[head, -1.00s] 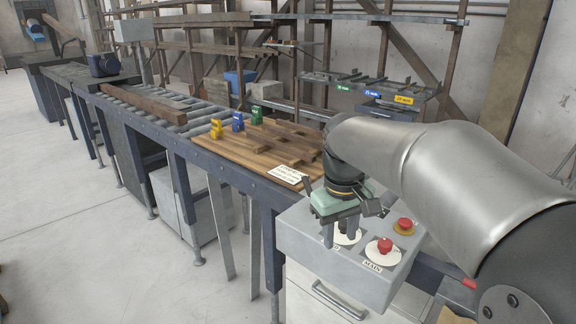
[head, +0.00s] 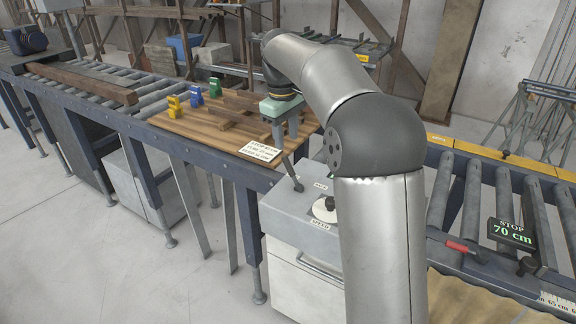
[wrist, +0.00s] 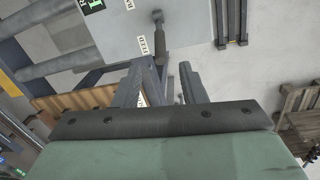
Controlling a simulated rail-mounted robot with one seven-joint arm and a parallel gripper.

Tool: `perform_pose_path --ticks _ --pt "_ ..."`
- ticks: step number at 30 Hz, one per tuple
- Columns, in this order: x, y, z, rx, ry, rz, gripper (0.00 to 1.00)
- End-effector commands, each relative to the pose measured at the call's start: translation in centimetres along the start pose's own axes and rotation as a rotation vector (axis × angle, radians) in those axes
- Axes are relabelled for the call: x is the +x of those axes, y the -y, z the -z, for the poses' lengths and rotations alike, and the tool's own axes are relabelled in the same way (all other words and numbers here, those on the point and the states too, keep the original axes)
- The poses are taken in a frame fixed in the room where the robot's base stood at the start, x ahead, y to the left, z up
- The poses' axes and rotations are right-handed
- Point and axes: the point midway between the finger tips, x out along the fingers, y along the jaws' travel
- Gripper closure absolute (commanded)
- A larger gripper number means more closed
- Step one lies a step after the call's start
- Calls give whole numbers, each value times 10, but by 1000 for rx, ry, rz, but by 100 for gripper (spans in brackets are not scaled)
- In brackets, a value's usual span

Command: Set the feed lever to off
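The feed lever (head: 291,173) is a dark rod on top of the grey control box (head: 285,207), tilted up and to the left in the head view. In the wrist view the lever (wrist: 160,35) stands beside a FEED label, beyond my fingertips. My gripper (head: 286,138) has a pale green body and two grey fingers pointing down. It is just above the lever's upper end. In the wrist view the fingers (wrist: 160,78) are apart, with a gap between them and nothing visibly held. I cannot tell whether they touch the lever. The off mark is not readable.
A dial with a black knob (head: 325,208) sits on the box beside the lever. My arm hides the box's right side. A roller conveyor (head: 470,190) with a stop display is at right.

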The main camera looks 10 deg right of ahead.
Motion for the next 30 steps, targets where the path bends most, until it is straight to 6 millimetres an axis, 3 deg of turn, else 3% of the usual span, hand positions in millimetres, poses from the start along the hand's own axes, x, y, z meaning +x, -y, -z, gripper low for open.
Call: perform_pose_path --ticks 6,12,18,27,30 --pt "48 0 -1 0 3 2 62" --pt "82 0 0 0 2 1 62" --pt "98 0 0 0 0 0 62" --pt "101 0 0 1 -1 -1 62" --pt "101 0 0 0 -1 -1 87"
